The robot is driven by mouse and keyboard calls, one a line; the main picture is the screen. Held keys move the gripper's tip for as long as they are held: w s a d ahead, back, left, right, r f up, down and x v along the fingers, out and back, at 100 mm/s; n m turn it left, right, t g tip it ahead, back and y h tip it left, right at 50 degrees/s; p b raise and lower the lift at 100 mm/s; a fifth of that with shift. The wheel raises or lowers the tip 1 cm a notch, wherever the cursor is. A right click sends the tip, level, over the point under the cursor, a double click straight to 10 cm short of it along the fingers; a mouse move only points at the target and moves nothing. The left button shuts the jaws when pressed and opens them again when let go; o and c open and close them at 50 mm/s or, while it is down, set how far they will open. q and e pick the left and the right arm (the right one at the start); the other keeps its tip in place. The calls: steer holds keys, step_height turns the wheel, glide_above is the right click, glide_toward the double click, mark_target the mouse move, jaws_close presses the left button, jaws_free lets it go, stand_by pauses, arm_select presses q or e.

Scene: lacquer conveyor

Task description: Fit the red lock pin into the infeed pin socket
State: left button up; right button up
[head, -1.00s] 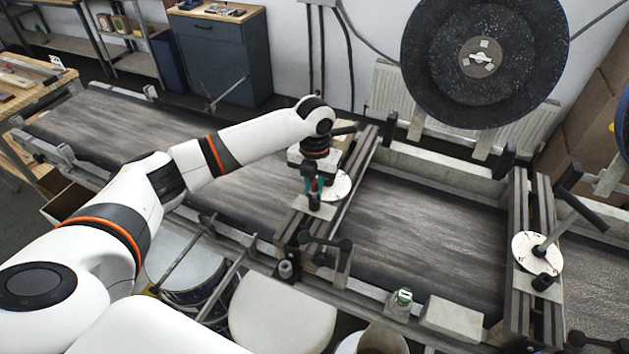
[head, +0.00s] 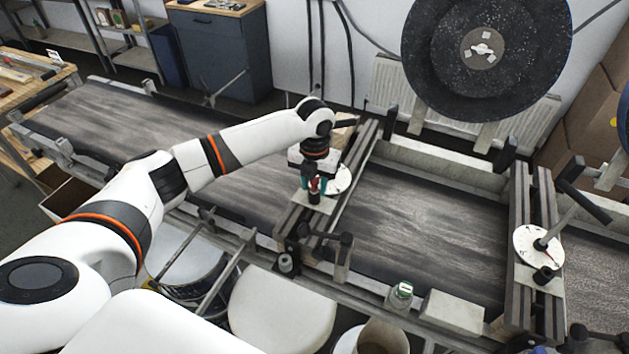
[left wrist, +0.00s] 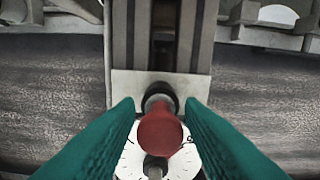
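The red lock pin (left wrist: 160,132) is upright between the teal fingers of my left gripper (left wrist: 160,108) in the left wrist view. The fingers stand apart, with a gap on both sides of the pin. The pin's lower end meets the black infeed pin socket (left wrist: 161,92) on its pale plate; its seating depth is hidden. In the head view my left gripper (head: 314,186) is over the near crossbar, with the red pin (head: 314,184) showing between its fingers and the socket (head: 314,197) just below. My right gripper is not in view.
A white dial (head: 338,180) sits beside the socket, close to the fingers. A second crossbar with a dial (head: 538,247) and black socket (head: 543,274) stands at right. A large black disc (head: 486,50) rises behind the belt (head: 430,225).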

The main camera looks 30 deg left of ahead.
arm_select(q)
steer(key=shift+o, duration=0.8)
steer(key=shift+r, duration=0.25)
step_height(320, 180, up, 10)
steer(key=b, duration=0.3)
steer(key=shift+r, duration=0.8)
steer(key=shift+f, duration=0.1)
